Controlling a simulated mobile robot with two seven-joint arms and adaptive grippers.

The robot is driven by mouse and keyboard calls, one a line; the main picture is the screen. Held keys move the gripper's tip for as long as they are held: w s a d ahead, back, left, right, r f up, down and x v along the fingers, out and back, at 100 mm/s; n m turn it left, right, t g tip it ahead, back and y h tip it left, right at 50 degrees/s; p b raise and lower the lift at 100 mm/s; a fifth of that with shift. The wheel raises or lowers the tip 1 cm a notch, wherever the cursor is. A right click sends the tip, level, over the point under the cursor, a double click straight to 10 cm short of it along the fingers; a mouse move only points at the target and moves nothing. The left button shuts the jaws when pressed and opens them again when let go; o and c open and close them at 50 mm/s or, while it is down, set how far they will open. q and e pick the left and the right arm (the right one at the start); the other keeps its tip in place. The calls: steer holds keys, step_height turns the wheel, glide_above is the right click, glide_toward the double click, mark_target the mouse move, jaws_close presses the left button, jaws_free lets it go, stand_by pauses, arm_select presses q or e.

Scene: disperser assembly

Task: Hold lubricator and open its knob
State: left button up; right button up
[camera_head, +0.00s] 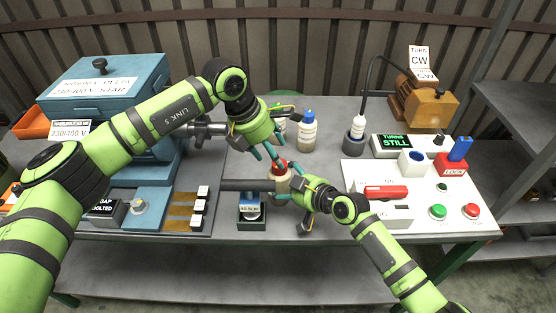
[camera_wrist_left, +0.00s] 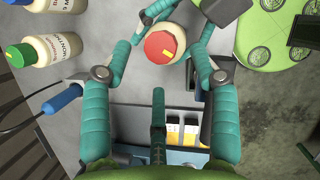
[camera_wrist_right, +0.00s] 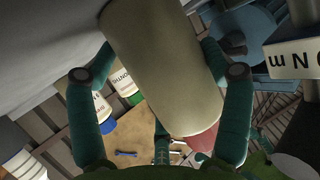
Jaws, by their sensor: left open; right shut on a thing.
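The lubricator (camera_head: 281,184) is a beige bottle with a red knob (camera_head: 278,166) on top, near the front middle of the table. My right gripper (camera_head: 286,190) is shut on its body; the right wrist view shows the beige body (camera_wrist_right: 160,70) between the fingers and the red knob (camera_wrist_right: 203,138) at its lower end. My left gripper (camera_head: 268,155) is open above it. In the left wrist view the red knob (camera_wrist_left: 160,46), with a yellow mark, lies between the open fingers, with gaps visible. Its depth relative to the fingertips is hard to tell.
Two labelled bottles, one blue-capped (camera_head: 308,132), stand behind the lubricator. A dark horizontal bar (camera_head: 240,185) runs close on its left. A white control panel (camera_head: 415,210) with buttons lies right, and a blue machine (camera_head: 100,90) stands left.

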arm_select(q)
steer(key=shift+x, duration=2.25)
arm_select(e)
steer(key=shift+f, duration=0.1)
arm_select(q)
steer(key=shift+c, duration=0.4)
steer(key=c, duration=0.7)
steer(key=shift+s+d+r, duration=0.1)
steer(key=shift+d, duration=0.05)
steer(key=c, duration=0.3)
arm_select(e)
steer(key=shift+s, duration=0.1)
